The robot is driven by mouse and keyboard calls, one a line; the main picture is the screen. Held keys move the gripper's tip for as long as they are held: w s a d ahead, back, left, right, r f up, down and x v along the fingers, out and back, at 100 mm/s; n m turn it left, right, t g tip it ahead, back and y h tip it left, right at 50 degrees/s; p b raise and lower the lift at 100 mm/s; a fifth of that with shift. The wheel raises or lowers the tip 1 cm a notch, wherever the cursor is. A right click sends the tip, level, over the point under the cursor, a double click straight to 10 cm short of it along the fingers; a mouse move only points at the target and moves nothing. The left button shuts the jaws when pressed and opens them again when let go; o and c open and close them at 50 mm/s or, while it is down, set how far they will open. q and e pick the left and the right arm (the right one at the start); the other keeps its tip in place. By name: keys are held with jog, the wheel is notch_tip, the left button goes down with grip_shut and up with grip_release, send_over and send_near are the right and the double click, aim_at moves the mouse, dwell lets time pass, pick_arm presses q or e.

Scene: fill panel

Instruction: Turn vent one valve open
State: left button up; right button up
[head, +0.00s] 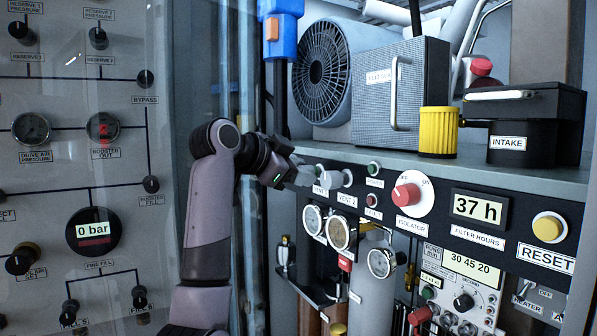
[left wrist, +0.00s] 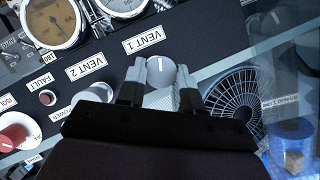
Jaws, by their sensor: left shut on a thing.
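The vent one valve is a round grey-white knob (left wrist: 160,71) beside the VENT 1 label (left wrist: 142,41), which appears upside down in the left wrist view. My left gripper (left wrist: 160,77) has one finger on each side of this knob and is shut on it. A white line shows on the knob's face. In the head view my left gripper (head: 303,174) reaches the panel's left end, just above the VENT 1 label (head: 320,190), and mostly hides the knob. My right gripper is not in view.
The VENT 2 knob (head: 334,179) sits close to the right of my fingers. Gauges (head: 340,233) hang below, and a red isolator knob (head: 406,195) is further right. A shelf with a fan (head: 322,72) and a grey box (head: 400,90) lies above.

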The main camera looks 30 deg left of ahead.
pick_arm(q)
jog(key=o, duration=1)
jog(key=shift+o, duration=0.2)
jog(key=b+v, duration=0.2)
jog(key=v, duration=0.5)
jog(key=shift+s, duration=0.1)
